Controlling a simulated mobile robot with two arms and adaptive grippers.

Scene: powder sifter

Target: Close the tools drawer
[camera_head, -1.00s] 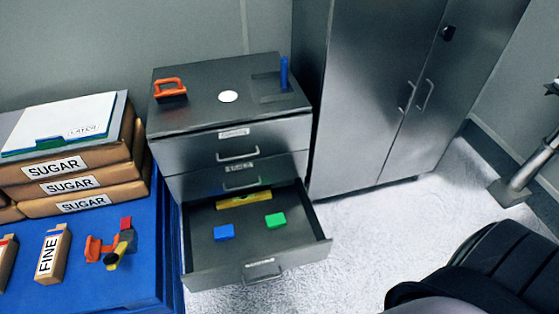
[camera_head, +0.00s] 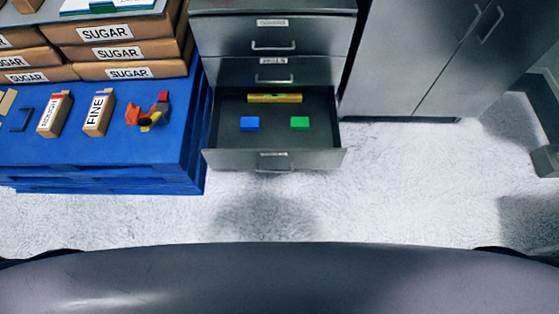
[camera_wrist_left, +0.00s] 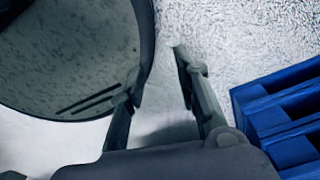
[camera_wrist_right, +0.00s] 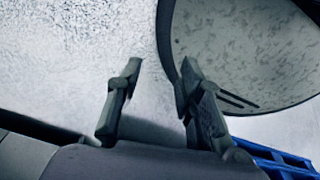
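The tools drawer (camera_head: 225,158) is the lowest drawer of the grey metal cabinet (camera_head: 230,40). It is pulled out towards me and has a handle (camera_head: 274,167) and a label on its front. Inside lie a yellow level (camera_head: 274,98), a blue block (camera_head: 249,124) and a green block (camera_head: 300,123). The two drawers above it are shut. My left gripper (camera_wrist_left: 150,75) is open and empty over the floor in the left wrist view. My right gripper (camera_wrist_right: 158,85) is open and empty over the floor in the right wrist view. Neither gripper shows in the head view.
A blue pallet (camera_head: 100,150) with sugar bags (camera_head: 115,50), small boxes and an orange tool stands left of the drawer. A tall metal cupboard (camera_head: 400,70) stands to the right. The pale floor (camera_head: 400,190) in front of the drawer is clear.

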